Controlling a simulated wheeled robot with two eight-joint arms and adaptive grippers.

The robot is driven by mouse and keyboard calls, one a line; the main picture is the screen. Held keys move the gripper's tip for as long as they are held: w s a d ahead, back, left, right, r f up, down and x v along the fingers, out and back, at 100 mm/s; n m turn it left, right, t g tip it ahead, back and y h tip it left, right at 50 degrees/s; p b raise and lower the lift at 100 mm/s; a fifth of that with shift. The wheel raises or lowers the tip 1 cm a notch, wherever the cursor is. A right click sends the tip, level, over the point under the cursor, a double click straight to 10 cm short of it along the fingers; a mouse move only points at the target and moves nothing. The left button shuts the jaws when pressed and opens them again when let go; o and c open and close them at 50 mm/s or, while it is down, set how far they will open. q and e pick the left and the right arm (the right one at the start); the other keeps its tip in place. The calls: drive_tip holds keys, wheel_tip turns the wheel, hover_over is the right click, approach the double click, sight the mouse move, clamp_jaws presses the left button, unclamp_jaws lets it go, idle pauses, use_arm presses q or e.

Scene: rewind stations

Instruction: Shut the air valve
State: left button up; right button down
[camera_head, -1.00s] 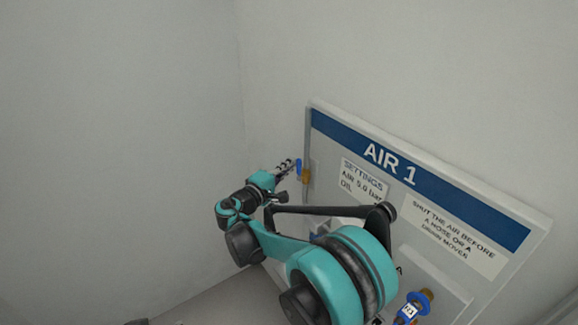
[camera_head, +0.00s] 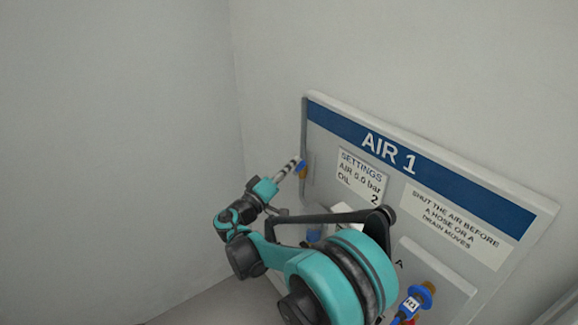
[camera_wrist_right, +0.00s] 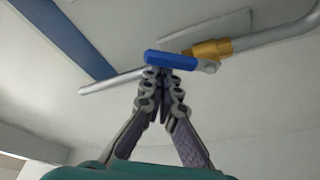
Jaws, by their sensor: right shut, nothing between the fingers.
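The air valve has a blue lever (camera_wrist_right: 170,60) and a brass body (camera_wrist_right: 212,48) on a grey metal pipe (camera_wrist_right: 112,82). In the right wrist view the lever points left from its pivot, at a slight angle to the pipe. In the head view the blue lever (camera_head: 302,162) shows small at the left edge of the AIR 1 panel (camera_head: 318,140). My right gripper (camera_wrist_right: 161,74) is shut and empty, its fingertips at the lever's near side; whether they touch it I cannot tell. It also shows in the head view (camera_head: 297,164). My left gripper is not in view.
The panel carries a settings card (camera_head: 361,176) and a warning card (camera_head: 453,226). A blue fitting with a tag (camera_head: 412,302) sits at its lower right. My right arm covers the panel's lower left. A bare wall (camera_head: 120,120) is on the left.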

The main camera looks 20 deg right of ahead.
sight(301, 170)
drive_tip(key=m+b, duration=0.1)
drive_tip(key=m, duration=0.1)
drive_tip(key=s+f+m+g+h, duration=0.1)
drive_tip(key=m, duration=0.1)
drive_tip(key=s+m+h+b, duration=0.1)
drive_tip(key=m, duration=0.2)
drive_tip(key=shift+d+f+g+b, duration=0.3)
drive_tip(key=shift+d+f+g, duration=0.1)
use_arm(q)
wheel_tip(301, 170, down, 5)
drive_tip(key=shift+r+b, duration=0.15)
drive_tip(key=shift+b, duration=0.7)
use_arm(e)
drive_tip(key=m, duration=0.2)
drive_tip(key=s+f+m+g+h, duration=0.1)
drive_tip(key=m, duration=0.1)
drive_tip(key=f+m, duration=0.1)
drive_tip(key=shift+s+d+m+g+h, duration=0.15)
drive_tip(key=shift+d+m+g+h, duration=0.05)
drive_tip(key=shift+m+g+h, duration=0.2)
